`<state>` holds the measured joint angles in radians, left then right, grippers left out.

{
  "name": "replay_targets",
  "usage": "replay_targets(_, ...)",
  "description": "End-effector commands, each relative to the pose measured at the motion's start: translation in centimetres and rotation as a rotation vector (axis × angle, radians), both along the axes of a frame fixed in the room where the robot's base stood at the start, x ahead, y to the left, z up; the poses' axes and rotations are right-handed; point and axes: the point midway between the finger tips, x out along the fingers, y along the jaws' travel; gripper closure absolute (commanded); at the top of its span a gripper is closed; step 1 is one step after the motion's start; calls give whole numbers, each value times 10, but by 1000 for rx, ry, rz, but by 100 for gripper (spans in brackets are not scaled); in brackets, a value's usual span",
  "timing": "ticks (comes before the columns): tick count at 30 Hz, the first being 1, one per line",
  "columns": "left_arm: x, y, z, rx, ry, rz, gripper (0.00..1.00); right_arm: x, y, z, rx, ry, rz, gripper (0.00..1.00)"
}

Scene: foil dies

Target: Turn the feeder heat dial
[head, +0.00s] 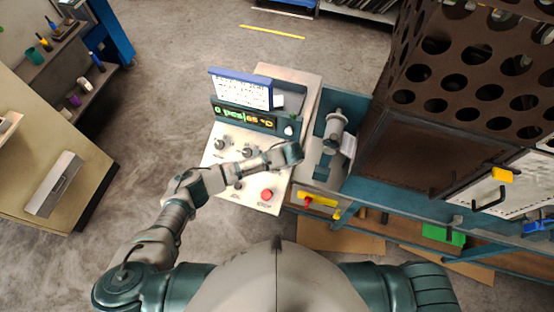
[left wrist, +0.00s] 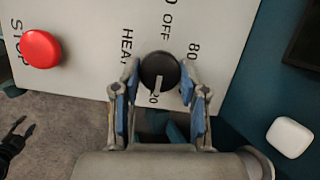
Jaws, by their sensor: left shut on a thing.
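The feeder heat dial is a round black knob (left wrist: 157,66) with a pale pointer line. It sits on a white panel lettered HEAT, OFF and 80, with a partly hidden number below. My left gripper (left wrist: 159,80) is shut on the dial, one blue-padded finger on each side. The pointer faces down in the left wrist view, towards the partly hidden number. In the head view my left gripper (head: 292,154) is at the right edge of the control panel (head: 215,160) and hides the dial. A dark two-fingered shape, apparently my right gripper (left wrist: 27,125), hangs at the left edge with its fingers apart.
A red STOP button (head: 266,194) is on the panel near the dial. Other knobs (head: 221,144) and a lit display (head: 245,117) are further left and back. A grey machine part (head: 335,125) stands right of the panel, beside a brown perforated guard (head: 455,80).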

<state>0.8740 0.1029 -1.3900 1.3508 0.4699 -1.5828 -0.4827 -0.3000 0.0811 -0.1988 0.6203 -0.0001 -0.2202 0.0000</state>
Motion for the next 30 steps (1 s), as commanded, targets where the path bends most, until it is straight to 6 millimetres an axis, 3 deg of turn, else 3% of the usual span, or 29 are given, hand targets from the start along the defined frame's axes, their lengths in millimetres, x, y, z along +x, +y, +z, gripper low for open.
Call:
replay_targets(9,1,0,2,37,-18,-119,91,0,0,0,0,0,0,60)
replay_targets(26,2,2,3,46,-21,-140,92,0,3,0,3,1,1,60)
replay_targets(27,2,2,3,46,-21,-140,47,0,3,0,3,1,1,60)
replay_targets(29,2,2,2,46,-20,-139,32,0,3,0,3,1,1,60)
replay_targets(30,1,2,2,45,-20,-141,32,0,3,0,3,1,1,60)
